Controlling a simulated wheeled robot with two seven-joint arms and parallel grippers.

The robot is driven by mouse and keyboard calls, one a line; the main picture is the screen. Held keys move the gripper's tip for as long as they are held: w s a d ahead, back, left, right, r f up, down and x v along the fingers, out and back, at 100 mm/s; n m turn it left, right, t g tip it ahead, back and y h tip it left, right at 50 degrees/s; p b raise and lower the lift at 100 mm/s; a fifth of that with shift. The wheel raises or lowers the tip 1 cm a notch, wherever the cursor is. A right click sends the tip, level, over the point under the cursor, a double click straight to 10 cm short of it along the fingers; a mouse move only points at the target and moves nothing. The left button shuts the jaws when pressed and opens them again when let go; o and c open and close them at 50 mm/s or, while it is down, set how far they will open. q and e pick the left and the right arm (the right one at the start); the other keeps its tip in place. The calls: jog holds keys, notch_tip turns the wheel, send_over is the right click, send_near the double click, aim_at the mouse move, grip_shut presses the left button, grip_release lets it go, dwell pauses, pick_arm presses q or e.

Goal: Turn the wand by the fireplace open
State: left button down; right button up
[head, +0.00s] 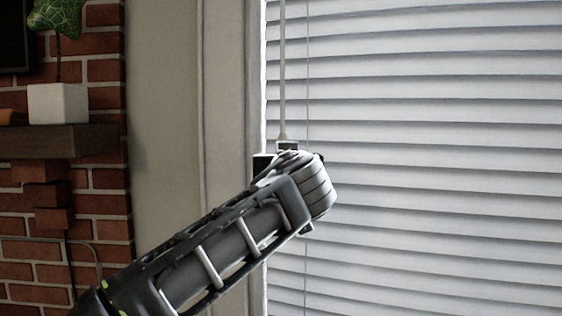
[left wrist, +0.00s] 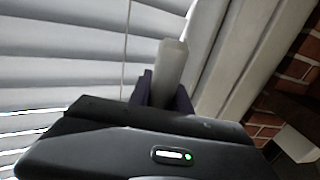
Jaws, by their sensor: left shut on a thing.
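The wand (head: 283,75) is a thin pale rod hanging upright in front of the left edge of the window blinds (head: 430,150). Its lower end meets my left gripper (head: 287,148), whose fingers are mostly hidden behind my wrist in the head view. In the left wrist view, the wand's thick pale end (left wrist: 172,62) stands between the two dark fingers of my left gripper (left wrist: 162,92), which are shut on it. The blind slats look closed or nearly so, overlapping with narrow dark lines between them. My right gripper is not in view.
A brick fireplace wall (head: 100,205) with a dark mantel (head: 60,140) stands at the left. A white pot (head: 58,104) with a green plant sits on the mantel. A thin cord (head: 307,70) hangs just right of the wand. The window frame (head: 228,100) is close beside my gripper.

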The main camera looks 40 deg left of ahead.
pick_arm(q)
jog(key=shift+d+m+t+h+b, duration=0.1)
jog(key=shift+m+t+h+b, duration=0.2)
jog(key=shift+m+t+h, duration=0.15)
jog(key=d+m+h+p, duration=0.1)
jog(key=m+h+p, duration=0.2)
jog(key=m+h, duration=0.2)
jog(key=d+m+h+p, duration=0.1)
jog(key=m+h+p, duration=0.2)
jog(key=h, duration=0.6)
jog(key=d+m+t+h+p, duration=0.1)
jog(key=m+h+p, duration=0.2)
jog(key=m+h, duration=0.4)
jog(key=shift+w+d+h+p, duration=0.15)
jog(key=shift+d+h+p, duration=0.25)
jog(key=shift+h, duration=0.15)
jog(key=c, duration=1.2)
grip_release()
